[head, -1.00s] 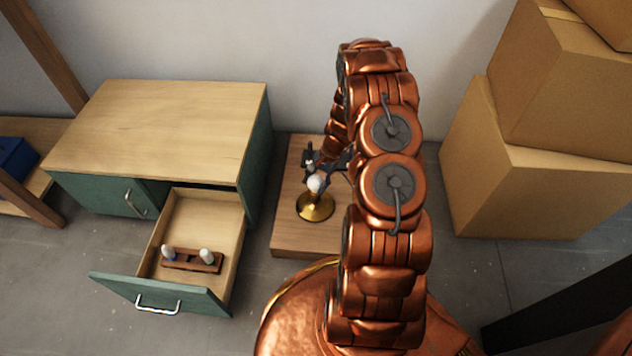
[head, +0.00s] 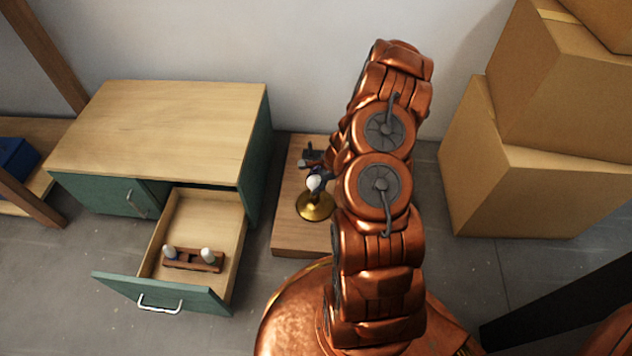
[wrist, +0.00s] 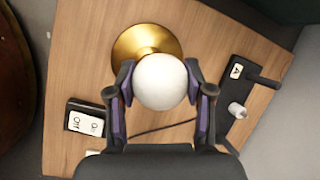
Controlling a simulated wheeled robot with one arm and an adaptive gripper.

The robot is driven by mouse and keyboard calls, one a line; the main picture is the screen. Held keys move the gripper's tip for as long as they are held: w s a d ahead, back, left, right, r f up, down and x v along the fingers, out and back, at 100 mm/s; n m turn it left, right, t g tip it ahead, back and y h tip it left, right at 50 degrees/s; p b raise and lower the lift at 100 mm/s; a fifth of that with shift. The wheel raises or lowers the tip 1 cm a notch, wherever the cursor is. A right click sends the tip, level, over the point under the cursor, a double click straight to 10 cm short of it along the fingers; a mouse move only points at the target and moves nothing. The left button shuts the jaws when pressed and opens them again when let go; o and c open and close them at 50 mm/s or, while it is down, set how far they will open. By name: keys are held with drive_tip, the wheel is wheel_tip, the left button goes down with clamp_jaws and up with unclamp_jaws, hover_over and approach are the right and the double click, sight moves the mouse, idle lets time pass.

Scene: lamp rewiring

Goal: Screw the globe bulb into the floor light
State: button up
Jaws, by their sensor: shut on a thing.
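The white globe bulb (wrist: 161,81) sits between the fingers of my gripper (wrist: 161,88) in the wrist view. My gripper is shut on it, one finger on each side. In the head view the bulb (head: 314,183) shows above the brass base of the floor light (head: 314,206). The brass base also shows behind the bulb in the wrist view (wrist: 146,44). The bulb hides the socket, so I cannot tell whether the bulb touches it. My arm partly covers the gripper in the head view.
The light stands on a wooden board (head: 288,240). An open drawer (head: 215,225) at the left holds a rack (head: 194,262) with bulbs. Cardboard boxes (head: 510,185) stand at the right.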

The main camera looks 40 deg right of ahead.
drive_tip(key=shift+s+a+f, duration=0.2)
drive_tip(key=shift+a+f+m+t+h+b, duration=0.15)
drive_tip(key=shift+m+t+h+b, duration=0.3)
drive_tip(key=shift+m, duration=0.85)
drive_tip(key=shift+w+m+h+b, duration=0.1)
drive_tip(key=shift+m+h+b, duration=0.25)
drive_tip(key=shift+m+b, duration=0.65)
drive_tip(key=shift+m+t+h+b, duration=0.25)
drive_tip(key=shift+m+h+b, duration=0.25)
drive_tip(key=shift+m+b, duration=0.75)
drive_tip(key=shift+m, duration=0.65)
